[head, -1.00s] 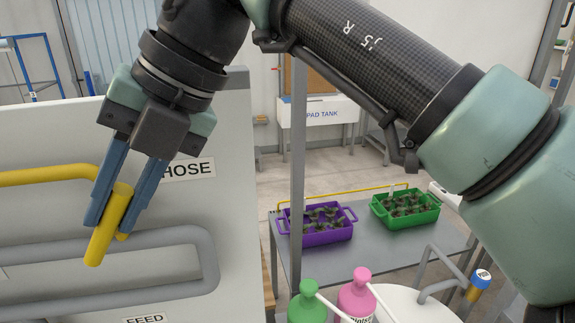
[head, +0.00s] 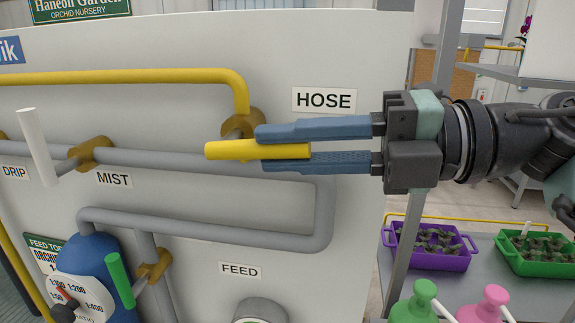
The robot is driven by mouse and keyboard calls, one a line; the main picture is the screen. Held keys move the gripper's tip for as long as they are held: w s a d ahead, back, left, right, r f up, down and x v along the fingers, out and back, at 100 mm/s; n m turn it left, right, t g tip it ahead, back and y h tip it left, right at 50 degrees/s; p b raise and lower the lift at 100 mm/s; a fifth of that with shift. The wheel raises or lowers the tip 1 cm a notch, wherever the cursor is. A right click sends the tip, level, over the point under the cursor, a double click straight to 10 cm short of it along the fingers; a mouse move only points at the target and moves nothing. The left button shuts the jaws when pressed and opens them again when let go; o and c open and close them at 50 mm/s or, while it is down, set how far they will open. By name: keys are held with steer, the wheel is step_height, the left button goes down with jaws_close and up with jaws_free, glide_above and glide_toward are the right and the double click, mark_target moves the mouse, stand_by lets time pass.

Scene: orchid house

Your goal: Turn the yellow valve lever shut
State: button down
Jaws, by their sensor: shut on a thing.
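The yellow valve lever (head: 228,150) lies about level in the picture, its free end pointing left, in front of the brass valve body (head: 243,121) beside the HOSE label. My gripper (head: 262,149) comes in from the right, with one blue finger above the lever and one below. It is shut on the lever's right part. The fingers hide part of the lever and the valve's stem.
A white lever (head: 38,148) near DRIP and MIST and a green lever (head: 120,280) near FEED stick out of the panel. Grey pipes (head: 200,230) and a yellow pipe (head: 120,77) run across it. Purple (head: 428,258) and green (head: 530,265) trays stand on a bench at right.

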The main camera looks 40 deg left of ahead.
steer(key=shift+f+g+y+b, duration=0.3)
steer(key=shift+f+y+b, duration=0.1)
steer(key=shift+b, duration=0.25)
steer(key=c, duration=0.7)
jaws_free()
steer(key=shift+c, duration=0.2)
steer(key=b+v, duration=0.2)
steer(key=v, duration=1.1)
steer(key=shift+f+b, duration=0.2)
steer(key=shift+b, duration=0.2)
